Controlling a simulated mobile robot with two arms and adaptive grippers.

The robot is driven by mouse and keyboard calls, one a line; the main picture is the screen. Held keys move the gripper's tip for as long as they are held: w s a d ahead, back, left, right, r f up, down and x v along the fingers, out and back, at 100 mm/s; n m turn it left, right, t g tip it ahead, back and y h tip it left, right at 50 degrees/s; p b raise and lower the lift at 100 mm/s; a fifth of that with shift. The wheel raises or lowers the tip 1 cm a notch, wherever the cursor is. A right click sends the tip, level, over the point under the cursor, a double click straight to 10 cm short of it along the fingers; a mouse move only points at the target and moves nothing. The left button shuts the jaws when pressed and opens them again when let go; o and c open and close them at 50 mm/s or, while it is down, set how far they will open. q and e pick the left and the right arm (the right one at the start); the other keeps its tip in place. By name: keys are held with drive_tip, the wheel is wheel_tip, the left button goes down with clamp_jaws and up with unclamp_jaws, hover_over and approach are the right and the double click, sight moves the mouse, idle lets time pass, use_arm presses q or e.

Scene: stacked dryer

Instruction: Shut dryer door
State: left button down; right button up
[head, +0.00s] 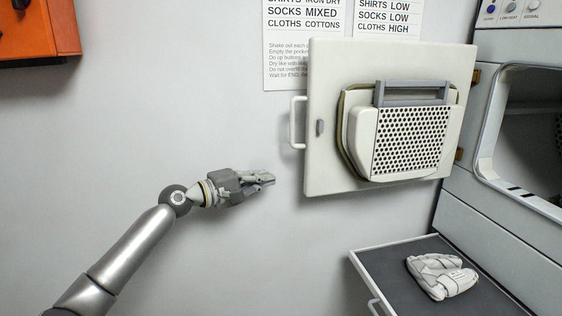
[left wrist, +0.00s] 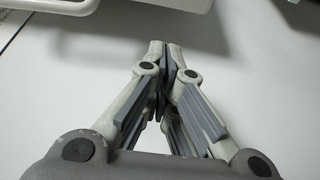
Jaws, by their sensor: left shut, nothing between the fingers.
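The dryer door (head: 330,120) stands wide open in the head view, its inner side with a perforated filter panel (head: 410,140) facing me. A white handle (head: 297,122) sits on its left edge. The hinge side is at the right, beside the dryer opening (head: 530,130). In the left wrist view the fingers (left wrist: 170,50) are closed together, with part of the handle (left wrist: 60,4) at the top left. My right gripper is not in view.
An orange box (head: 38,30) is on the wall at the upper left. Printed instruction sheets (head: 290,70) hang behind the door.

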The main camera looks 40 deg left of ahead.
use_arm(q)
drive_tip(key=shift+h, duration=0.4)
drive_tip(key=w+d+r+p, duration=0.1)
drive_tip(key=w, duration=0.1)
drive_tip(key=w+d+r+p, duration=0.1)
drive_tip(key=w, duration=0.2)
drive_tip(key=w+d+r+p, duration=0.1)
drive_tip(key=w+p, duration=0.1)
drive_tip(key=shift+w+d, duration=0.3)
drive_tip(key=shift+d, duration=0.1)
drive_tip(key=shift+w+d+f, duration=0.1)
drive_tip(key=shift+w+d, duration=0.15)
drive_tip(key=shift+w, duration=0.3)
drive_tip(key=shift+d, duration=0.1)
